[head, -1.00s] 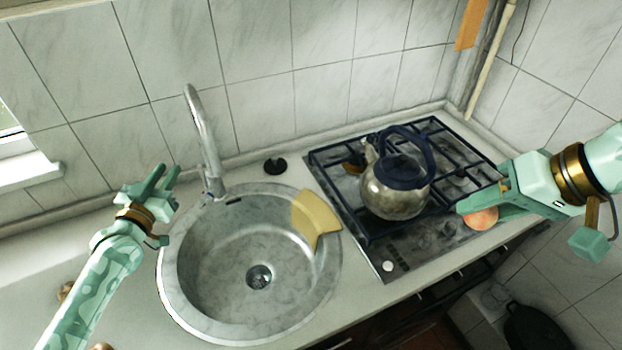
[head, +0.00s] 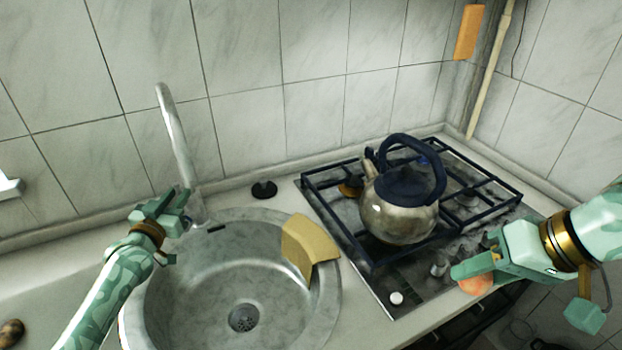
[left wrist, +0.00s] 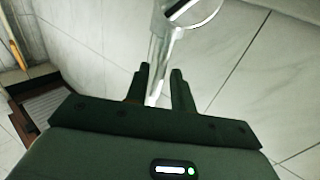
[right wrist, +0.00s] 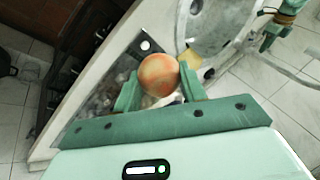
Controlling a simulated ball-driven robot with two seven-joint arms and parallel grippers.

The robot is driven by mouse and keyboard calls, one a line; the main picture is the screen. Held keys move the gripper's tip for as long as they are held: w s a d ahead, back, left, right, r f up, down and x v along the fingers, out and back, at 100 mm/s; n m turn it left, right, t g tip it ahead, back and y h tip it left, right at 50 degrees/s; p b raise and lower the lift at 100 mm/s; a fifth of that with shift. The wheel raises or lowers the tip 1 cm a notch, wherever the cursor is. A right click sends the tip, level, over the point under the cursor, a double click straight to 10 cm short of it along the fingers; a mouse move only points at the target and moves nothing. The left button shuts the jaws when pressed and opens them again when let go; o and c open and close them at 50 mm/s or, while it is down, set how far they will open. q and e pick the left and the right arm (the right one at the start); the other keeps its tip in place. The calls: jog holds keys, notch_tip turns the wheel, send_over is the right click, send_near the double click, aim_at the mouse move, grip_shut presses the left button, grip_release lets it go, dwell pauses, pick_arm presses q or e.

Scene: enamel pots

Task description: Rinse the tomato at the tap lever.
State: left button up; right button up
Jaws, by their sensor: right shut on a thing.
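The tomato (right wrist: 159,74), orange-red and round, is held between the fingers of my right gripper (right wrist: 158,88). In the head view the tomato (head: 476,284) shows below the fingers, over the stove's front right edge. My left gripper (head: 180,205) is open and empty beside the base of the chrome tap (head: 178,140). In the left wrist view the tap (left wrist: 159,62) shows between and beyond the two parted fingers. The tap lever cannot be made out clearly near the left gripper; whether the fingers touch it cannot be told.
The round metal sink (head: 205,280) is empty, with a yellow cloth (head: 310,247) over its right rim. A kettle (head: 398,215) stands on the stove grate (head: 345,235) between sink and right gripper. A black plug (head: 264,190) lies behind the sink.

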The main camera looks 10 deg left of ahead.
pick_arm(q)
jog(key=shift+w, duration=0.75)
pick_arm(e)
jog(key=shift+f, duration=0.3)
pick_arm(q)
grip_shut()
jog(key=shift+s+f+t+b, duration=0.3)
jog(key=shift+f+t+b, duration=0.1)
jog(key=shift+b, duration=0.6)
pick_arm(e)
notch_tip(320, 180, down, 2)
jog(key=shift+w+f, duration=0.1)
pick_arm(q)
jog(key=shift+s+r, duration=0.15)
jog(key=shift+s, duration=0.05)
pick_arm(e)
jog(key=shift+f, duration=0.2)
pick_arm(q)
jog(key=shift+r+t, duration=0.25)
jog(key=shift+t, duration=0.05)
pick_arm(e)
jog(key=shift+r, duration=0.1)
pick_arm(q)
grip_release()
